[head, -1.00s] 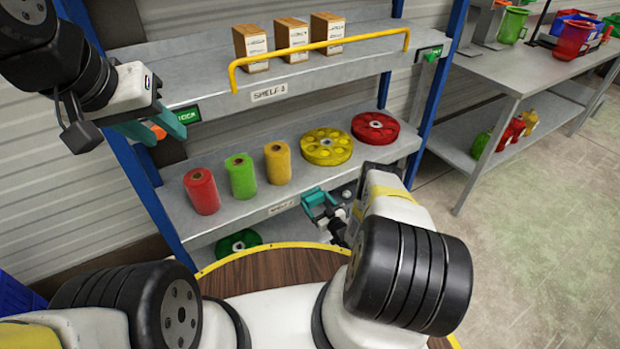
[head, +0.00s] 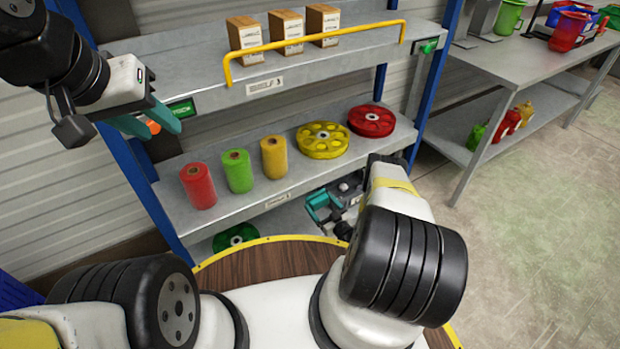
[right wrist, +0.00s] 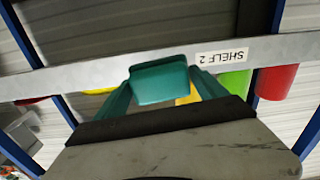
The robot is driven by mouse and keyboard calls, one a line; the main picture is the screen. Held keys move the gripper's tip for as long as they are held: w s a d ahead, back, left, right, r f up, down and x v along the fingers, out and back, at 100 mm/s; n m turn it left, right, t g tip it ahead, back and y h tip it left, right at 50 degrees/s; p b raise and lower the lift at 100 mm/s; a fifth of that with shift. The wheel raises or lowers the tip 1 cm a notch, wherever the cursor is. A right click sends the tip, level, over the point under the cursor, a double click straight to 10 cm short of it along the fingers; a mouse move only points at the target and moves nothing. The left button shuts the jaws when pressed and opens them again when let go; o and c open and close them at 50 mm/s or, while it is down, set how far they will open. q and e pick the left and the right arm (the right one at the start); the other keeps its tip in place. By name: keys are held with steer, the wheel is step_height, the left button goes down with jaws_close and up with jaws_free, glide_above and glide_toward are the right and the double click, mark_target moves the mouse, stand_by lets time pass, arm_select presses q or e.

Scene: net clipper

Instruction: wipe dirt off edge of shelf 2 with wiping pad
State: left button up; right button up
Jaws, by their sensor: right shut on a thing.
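Shelf 2 (head: 235,208) is the lower grey metal shelf, with its label on the front edge. In the right wrist view the shelf edge (right wrist: 95,80) crosses the picture, with the label upside down. My right gripper (right wrist: 160,85) is shut on a teal wiping pad (right wrist: 158,83), which overlaps the edge in that view; contact cannot be told. In the head view the right gripper (head: 325,205) is just in front of the shelf's right half. I cannot make out dirt on the edge. My left gripper (head: 155,122) is open and empty, near the left post.
Red, green and yellow rolls (head: 238,171) and yellow and red wheels (head: 323,140) stand on shelf 2. Small boxes (head: 287,32) and a yellow rail (head: 320,48) are on the shelf above. A green wheel (head: 236,237) lies below. A metal table (head: 525,65) stands right.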

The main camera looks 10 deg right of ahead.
steer(key=shift+v, duration=1.5)
